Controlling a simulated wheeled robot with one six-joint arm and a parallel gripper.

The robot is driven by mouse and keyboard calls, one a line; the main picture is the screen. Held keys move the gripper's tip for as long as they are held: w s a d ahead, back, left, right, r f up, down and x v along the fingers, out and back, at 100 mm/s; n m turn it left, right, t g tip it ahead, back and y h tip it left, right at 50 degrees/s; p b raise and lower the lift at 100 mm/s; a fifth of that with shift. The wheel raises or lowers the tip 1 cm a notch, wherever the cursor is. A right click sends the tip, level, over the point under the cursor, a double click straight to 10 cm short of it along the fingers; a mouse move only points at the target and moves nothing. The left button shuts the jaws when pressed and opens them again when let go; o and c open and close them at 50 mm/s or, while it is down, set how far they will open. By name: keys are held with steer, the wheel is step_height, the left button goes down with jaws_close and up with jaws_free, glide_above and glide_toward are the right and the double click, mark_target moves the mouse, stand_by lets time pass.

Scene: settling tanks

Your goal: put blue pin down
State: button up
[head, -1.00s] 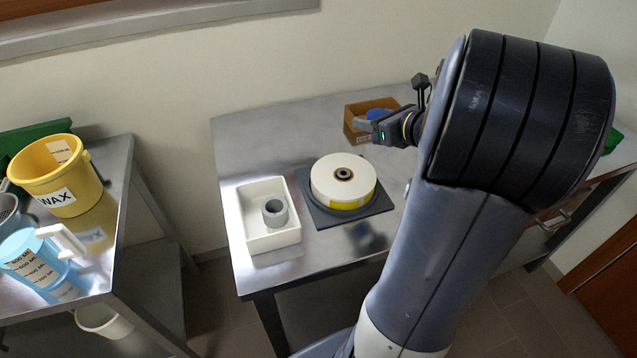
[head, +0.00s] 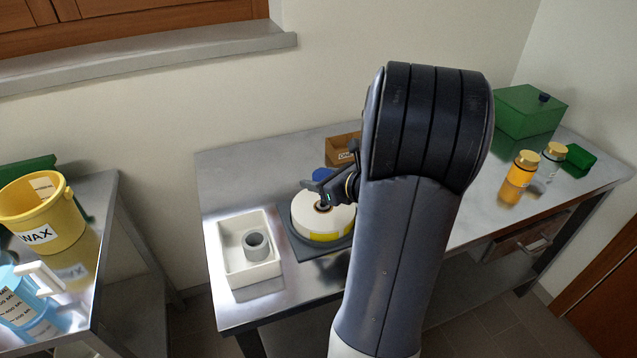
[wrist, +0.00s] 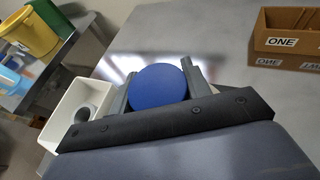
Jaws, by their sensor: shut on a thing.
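The blue pin shows as a round blue top (wrist: 158,86) between my two fingers in the wrist view. My gripper (wrist: 158,88) is shut on it. In the head view my gripper (head: 318,186) is over the white round drum (head: 340,218), and the blue pin (head: 322,174) shows just behind the fingers. The drum has a yellow label and a dark centre hub, and sits on a dark square base (head: 300,246). The pin's lower end is hidden.
A white tray (head: 225,262) with a grey ring (head: 257,246) stands left of the drum. A cardboard box (head: 343,148) marked ONE (wrist: 283,42) is behind. Orange (head: 519,178) and clear (head: 550,162) jars and a green box (head: 528,112) stand right. Bare table lies between.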

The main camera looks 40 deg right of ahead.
steer(key=shift+f, duration=0.35)
steer(key=shift+f+b, duration=0.55)
steer(key=shift+b, duration=0.05)
steer(key=shift+f, duration=0.1)
steer(key=o, duration=1)
